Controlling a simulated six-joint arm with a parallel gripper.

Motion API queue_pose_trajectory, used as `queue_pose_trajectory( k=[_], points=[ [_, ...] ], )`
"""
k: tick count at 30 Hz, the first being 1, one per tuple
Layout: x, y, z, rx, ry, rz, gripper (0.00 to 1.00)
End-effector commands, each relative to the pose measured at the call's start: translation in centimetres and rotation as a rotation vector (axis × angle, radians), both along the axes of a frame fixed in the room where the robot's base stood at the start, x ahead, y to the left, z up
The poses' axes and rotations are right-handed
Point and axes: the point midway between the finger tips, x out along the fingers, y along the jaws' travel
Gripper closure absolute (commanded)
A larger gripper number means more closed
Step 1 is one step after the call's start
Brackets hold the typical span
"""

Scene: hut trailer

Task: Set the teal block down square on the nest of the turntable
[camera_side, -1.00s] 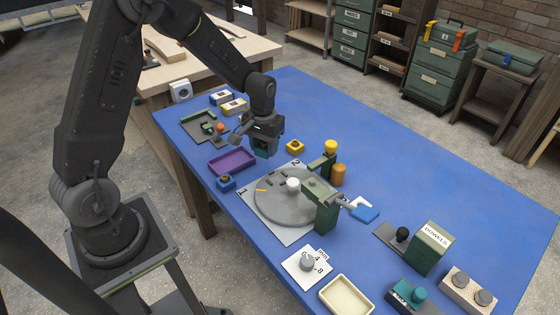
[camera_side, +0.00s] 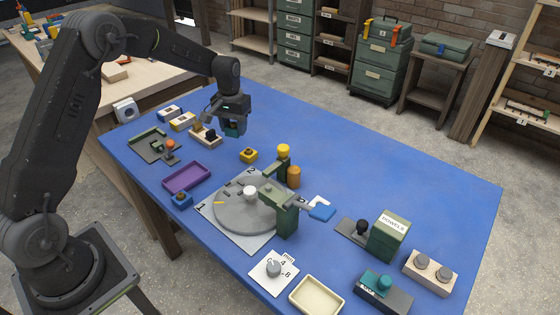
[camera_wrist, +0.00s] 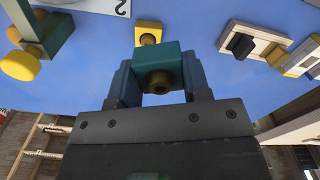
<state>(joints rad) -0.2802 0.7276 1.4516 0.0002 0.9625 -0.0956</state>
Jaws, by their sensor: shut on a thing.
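My gripper (camera_side: 233,129) is shut on the teal block (camera_wrist: 158,62), which sits between the two fingers in the wrist view with a brass-coloured round part facing the camera. In the side view the block is small and mostly hidden by the gripper, held above the blue table beyond the turntable. The grey round turntable (camera_side: 242,218) lies on a white plate marked 1 and 2, with a white knob (camera_side: 250,192) at its middle. Small dark pieces (camera_side: 235,187) stand on its far part; I cannot tell the nest's exact shape.
A yellow block (camera_side: 248,155) lies between gripper and turntable. A green post (camera_side: 286,215) with an arm stands at the turntable's right edge; yellow and orange cylinders (camera_side: 293,176) stand behind it. A purple tray (camera_side: 187,178) lies left. The table's far right is clear.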

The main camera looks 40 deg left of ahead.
Motion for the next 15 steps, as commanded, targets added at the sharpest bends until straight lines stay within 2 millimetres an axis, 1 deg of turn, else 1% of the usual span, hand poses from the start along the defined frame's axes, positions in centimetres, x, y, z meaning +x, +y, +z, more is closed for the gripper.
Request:
queue_pose_trajectory(
  k=[2, 5, 15],
  points=[
    [0.5, 0.1, -0.1, 0.0, 0.0, 0.013, 0.79],
    [1.2, -0.9, -0.8, -0.001, 0.002, 0.015, 0.79],
    [4.9, -7.2, -5.2, 0.0, 0.001, 0.014, 0.79]
  ],
)
